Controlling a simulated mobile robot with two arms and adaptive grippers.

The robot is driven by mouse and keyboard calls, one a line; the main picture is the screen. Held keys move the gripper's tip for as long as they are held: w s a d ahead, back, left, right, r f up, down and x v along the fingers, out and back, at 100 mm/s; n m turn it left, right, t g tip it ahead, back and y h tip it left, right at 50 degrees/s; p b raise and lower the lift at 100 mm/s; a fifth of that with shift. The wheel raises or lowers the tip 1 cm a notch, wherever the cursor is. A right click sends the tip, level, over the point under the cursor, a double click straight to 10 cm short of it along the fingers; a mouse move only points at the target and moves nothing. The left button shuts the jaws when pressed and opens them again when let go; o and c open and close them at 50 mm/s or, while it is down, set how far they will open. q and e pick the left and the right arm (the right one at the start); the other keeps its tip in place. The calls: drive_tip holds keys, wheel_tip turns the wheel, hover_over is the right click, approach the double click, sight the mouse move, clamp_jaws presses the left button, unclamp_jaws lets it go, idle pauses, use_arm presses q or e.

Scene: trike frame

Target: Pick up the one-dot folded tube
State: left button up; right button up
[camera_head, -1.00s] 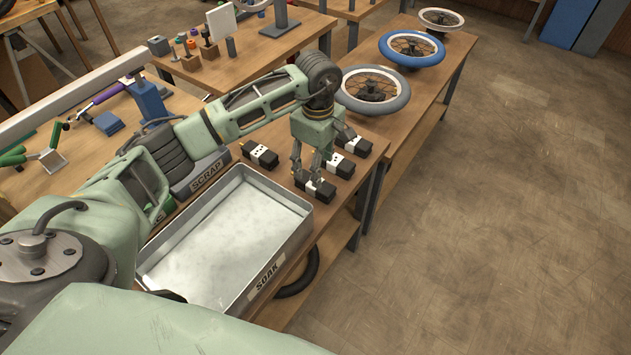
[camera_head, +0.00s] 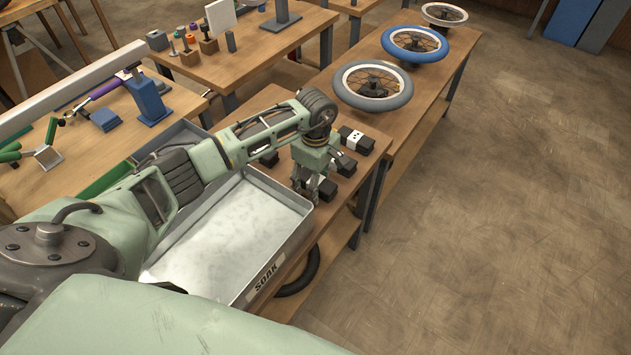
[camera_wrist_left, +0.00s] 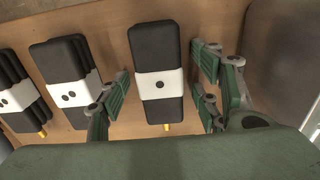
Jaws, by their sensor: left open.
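The one-dot folded tube (camera_wrist_left: 157,84) is black with a white band bearing one dot and a small brass tip. It lies on the wooden bench, between the spread green fingers of my left gripper (camera_wrist_left: 161,90) in the left wrist view, with gaps on both sides. In the head view my left gripper (camera_head: 309,189) is low over the bench by the tray, and its fingers hide much of this tube (camera_head: 328,190). The gripper is open and empty. My right gripper is not in view.
A two-dot tube (camera_wrist_left: 70,91) and another dotted tube (camera_wrist_left: 19,98) lie to the left in the wrist view. The metal SOAK tray (camera_head: 278,255) stands close beside my gripper. Wheels (camera_head: 373,88) lie on the bench beyond.

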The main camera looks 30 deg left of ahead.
use_arm(q)
drive_tip(key=c, duration=1.4)
drive_tip(key=shift+o, duration=0.2)
drive_tip(key=shift+r, duration=0.15)
